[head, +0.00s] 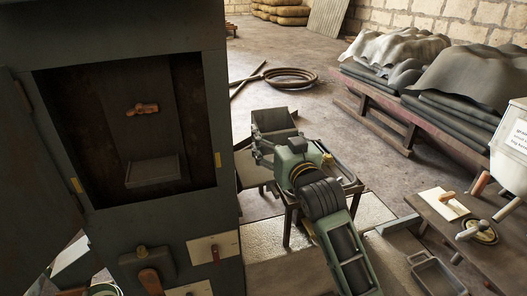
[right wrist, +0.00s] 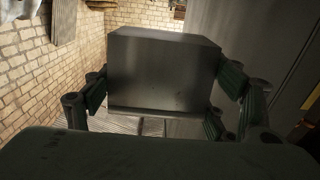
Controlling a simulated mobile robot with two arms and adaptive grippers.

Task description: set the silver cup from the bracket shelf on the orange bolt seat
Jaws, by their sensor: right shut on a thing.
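Inside the open cabinet an orange-brown bolt-like piece (head: 142,109) sits on the back wall. Below it is a small grey bracket shelf (head: 153,172), which looks empty. Another orange-brown piece (head: 141,251) is on the cabinet's lower front. I cannot tell which is the bolt seat. My left gripper is not in view.
The cabinet's right side wall (head: 222,110) stands between the cup and the recess. A coiled hose (head: 290,77) lies on the floor behind.

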